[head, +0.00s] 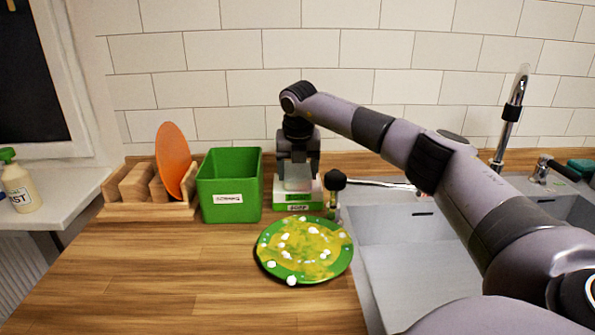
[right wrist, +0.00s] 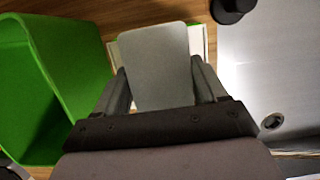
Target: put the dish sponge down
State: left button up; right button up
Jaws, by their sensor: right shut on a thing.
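The dish sponge is a pale grey block (right wrist: 158,66) in the right wrist view. My right gripper (right wrist: 160,88) is shut on it, with one finger at each side. In the head view my right gripper (head: 298,170) points down, and the pale sponge (head: 298,185) shows between its fingers. They are over a low white and green labelled holder (head: 298,206) at the back of the counter. I cannot tell whether the sponge touches the holder. My left gripper is not in view.
A green bin (head: 230,190) stands close left of the gripper. A wooden rack (head: 150,208) holds an orange plate (head: 174,160). A soiled green plate (head: 305,276) lies in front. The sink (head: 400,270) is at right. Counter at front left is clear.

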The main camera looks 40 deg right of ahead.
aim_at(298, 176)
jog(key=shift+f, duration=0.2)
jog(key=shift+f, duration=0.1)
jog(key=o, duration=0.9)
jog(key=shift+o, duration=0.2)
jog(key=v, duration=1.2)
jog(key=shift+a, duration=0.1)
